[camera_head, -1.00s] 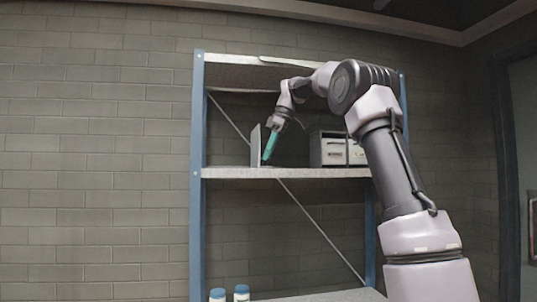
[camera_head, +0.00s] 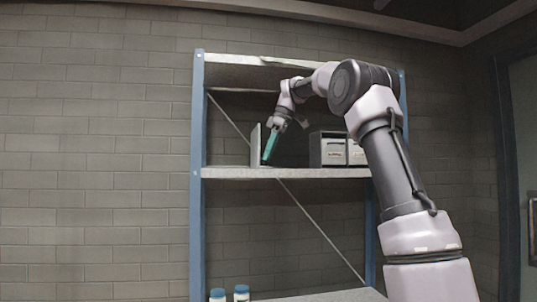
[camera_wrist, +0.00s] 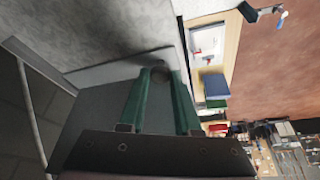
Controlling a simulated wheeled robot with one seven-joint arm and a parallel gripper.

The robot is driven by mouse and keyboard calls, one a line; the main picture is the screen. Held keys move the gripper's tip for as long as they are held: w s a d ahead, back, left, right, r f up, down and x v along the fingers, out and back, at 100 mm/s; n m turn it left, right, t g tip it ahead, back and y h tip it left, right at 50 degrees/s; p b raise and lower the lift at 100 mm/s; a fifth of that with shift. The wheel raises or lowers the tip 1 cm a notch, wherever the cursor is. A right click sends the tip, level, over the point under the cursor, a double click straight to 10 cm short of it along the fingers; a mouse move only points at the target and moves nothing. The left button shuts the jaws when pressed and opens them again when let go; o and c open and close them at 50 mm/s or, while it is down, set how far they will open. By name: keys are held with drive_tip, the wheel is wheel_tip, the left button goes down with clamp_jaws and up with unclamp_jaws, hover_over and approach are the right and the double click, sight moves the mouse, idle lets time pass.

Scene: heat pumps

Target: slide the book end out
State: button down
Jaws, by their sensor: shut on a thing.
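The book end (camera_head: 256,143) is a thin grey upright plate on the middle shelf, near its left end. My gripper (camera_head: 267,158) reaches down to it from the upper right, its green fingers tilted and shut on the plate. In the wrist view the two green fingers (camera_wrist: 160,72) converge at their tips, and the grey plate of the book end (camera_wrist: 90,112) fills the area behind and left of them. The exact contact at the fingertips is partly hidden by the fingers.
Grey boxes with labels (camera_head: 327,150) stand on the same shelf (camera_head: 285,173) to the right. A blue shelf post (camera_head: 197,185) is close on the left, and an upper shelf (camera_head: 260,60) is overhead. White bottles with blue lids (camera_head: 241,293) stand on the lower shelf.

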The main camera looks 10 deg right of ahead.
idle(0.4)
drive_tip(key=d, duration=0.7)
drive_tip(key=shift+d, duration=0.2)
drive_tip(key=c, duration=0.6)
unclamp_jaws()
drive_tip(key=shift+d, duration=0.2)
drive_tip(key=shift+a, duration=0.1)
drive_tip(key=shift+a, duration=0.1)
